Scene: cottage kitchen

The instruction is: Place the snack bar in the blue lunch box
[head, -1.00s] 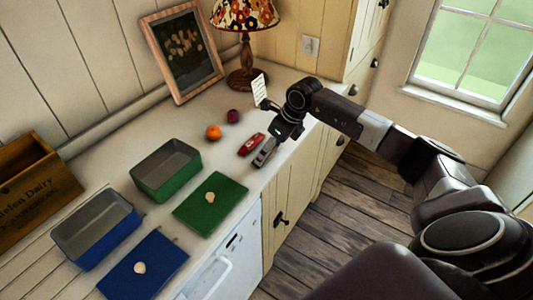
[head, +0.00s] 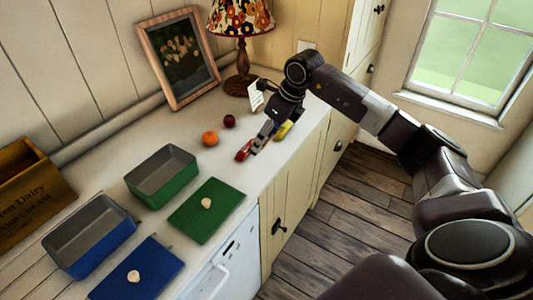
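The blue lunch box (head: 112,243) stands open and looks empty at the lower left of the counter. Its flat blue lid (head: 155,277) lies beside it with a small pale lump on top. A small red packet (head: 243,151), possibly the snack bar, lies on the counter near its front edge. My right gripper (head: 257,149) points down right beside the packet and partly covers it. I cannot tell whether its fingers are open or touch the packet. A yellow item (head: 283,130) lies just behind the gripper, partly hidden. My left gripper is out of view.
An open green box (head: 160,189) and its green lid (head: 190,222) lie between the blue box and the packet. An orange (head: 210,138) and a dark red fruit (head: 229,121) lie nearby. A wooden crate (head: 38,205), picture frame (head: 178,55) and lamp (head: 242,70) stand at the back.

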